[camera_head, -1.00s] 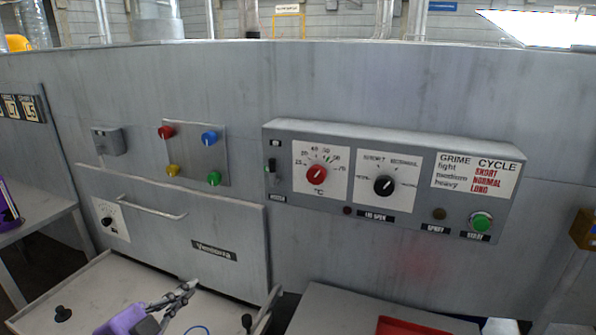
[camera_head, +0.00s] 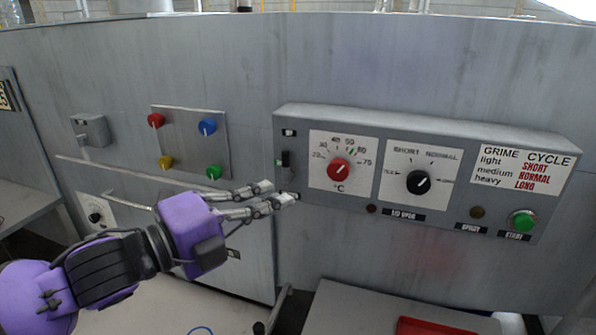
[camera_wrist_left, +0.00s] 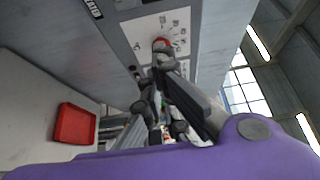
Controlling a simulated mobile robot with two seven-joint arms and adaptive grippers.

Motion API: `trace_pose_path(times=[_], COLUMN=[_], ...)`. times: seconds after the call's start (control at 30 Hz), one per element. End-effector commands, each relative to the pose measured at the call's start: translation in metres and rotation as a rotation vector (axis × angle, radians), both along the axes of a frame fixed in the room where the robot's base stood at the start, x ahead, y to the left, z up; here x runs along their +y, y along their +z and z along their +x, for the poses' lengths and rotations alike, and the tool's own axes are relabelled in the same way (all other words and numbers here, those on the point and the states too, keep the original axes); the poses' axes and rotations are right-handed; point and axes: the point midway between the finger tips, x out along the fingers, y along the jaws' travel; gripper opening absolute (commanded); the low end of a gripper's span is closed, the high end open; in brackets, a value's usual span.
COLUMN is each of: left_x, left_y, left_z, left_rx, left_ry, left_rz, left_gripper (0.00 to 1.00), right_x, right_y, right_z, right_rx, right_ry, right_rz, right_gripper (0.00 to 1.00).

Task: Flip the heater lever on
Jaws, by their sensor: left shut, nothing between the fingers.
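A small black lever switch (camera_head: 285,160) sits in a slot at the left end of the grey control panel (camera_head: 425,128), left of the red temperature knob (camera_head: 339,170). A small label is above it and another is below, partly behind my fingers. My left gripper (camera_head: 281,191) is shut and empty, with its fingertips just below the lever by the panel's lower left corner. I cannot tell whether they touch the panel. In the left wrist view, the fingers (camera_wrist_left: 160,82) point towards the panel and the red knob (camera_wrist_left: 162,45). My right gripper is not in view.
The panel also has a black knob (camera_head: 419,182) and a green start button (camera_head: 522,219). A red tray (camera_head: 425,327) lies below.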

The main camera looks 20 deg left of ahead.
Motion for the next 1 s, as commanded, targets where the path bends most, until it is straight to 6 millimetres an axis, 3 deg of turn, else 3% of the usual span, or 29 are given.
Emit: trace_pose_path(times=[0.47, 0.9, 1.0], left_x=[-0.004, -0.028, -0.034], left_y=[-0.002, -0.006, 0.0], left_z=[0.007, 0.045, 0.056], left_rx=[0.0, 0.001, -0.002], left_ry=[0.0, -0.001, 0.001], left_rz=[0.001, 0.002, -0.002], left_gripper=[0.0, 0.0, 0.0], right_x=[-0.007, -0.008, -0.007], right_y=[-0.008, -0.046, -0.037], right_z=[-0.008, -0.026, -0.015], right_rx=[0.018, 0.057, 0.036], right_ry=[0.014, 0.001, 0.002], right_rz=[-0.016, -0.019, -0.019], right_gripper=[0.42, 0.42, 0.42])
